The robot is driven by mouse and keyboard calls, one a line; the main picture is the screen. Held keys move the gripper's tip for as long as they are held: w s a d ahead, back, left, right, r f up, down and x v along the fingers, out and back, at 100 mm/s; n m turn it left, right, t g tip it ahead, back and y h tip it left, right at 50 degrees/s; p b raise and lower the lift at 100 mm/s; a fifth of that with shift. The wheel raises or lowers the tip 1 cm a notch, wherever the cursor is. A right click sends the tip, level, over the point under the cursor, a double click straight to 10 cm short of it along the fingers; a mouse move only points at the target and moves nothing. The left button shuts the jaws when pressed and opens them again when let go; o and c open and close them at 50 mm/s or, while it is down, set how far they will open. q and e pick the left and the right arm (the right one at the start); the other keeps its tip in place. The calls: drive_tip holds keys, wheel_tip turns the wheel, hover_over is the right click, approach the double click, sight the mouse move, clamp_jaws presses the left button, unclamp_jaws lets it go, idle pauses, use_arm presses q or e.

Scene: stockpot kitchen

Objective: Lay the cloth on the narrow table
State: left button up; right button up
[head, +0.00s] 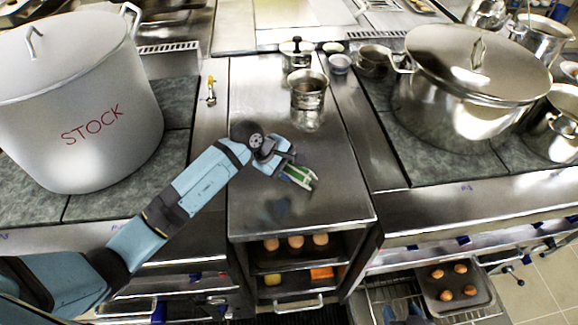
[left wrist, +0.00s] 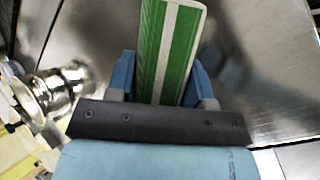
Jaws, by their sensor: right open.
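The cloth (head: 299,175) is a narrow folded strip with green and white stripes. My left gripper (head: 290,172) is shut on it and holds it above the front half of the narrow steel table (head: 335,200). A dark shadow or reflection lies on the tabletop below. In the left wrist view the cloth (left wrist: 172,50) sits between the two blue fingers and points away from the palm. My right gripper (head: 403,313) shows only as blue fingertips at the bottom edge, apart and empty, near the oven tray.
Metal pots (head: 308,92) stand on the table's back half; its front is clear. A large STOCK pot (head: 80,105) stands on the left stove, a lidded steel pot (head: 470,85) on the right one. A tray with brown rolls (head: 452,290) sits low at the right.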

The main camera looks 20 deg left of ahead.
use_arm(q)
drive_tip(key=o, duration=0.4)
drive_tip(key=shift+r, duration=0.1)
drive_tip(key=b+v, duration=0.1)
drive_tip(key=v, duration=1.1)
drive_tip(key=shift+s, duration=0.1)
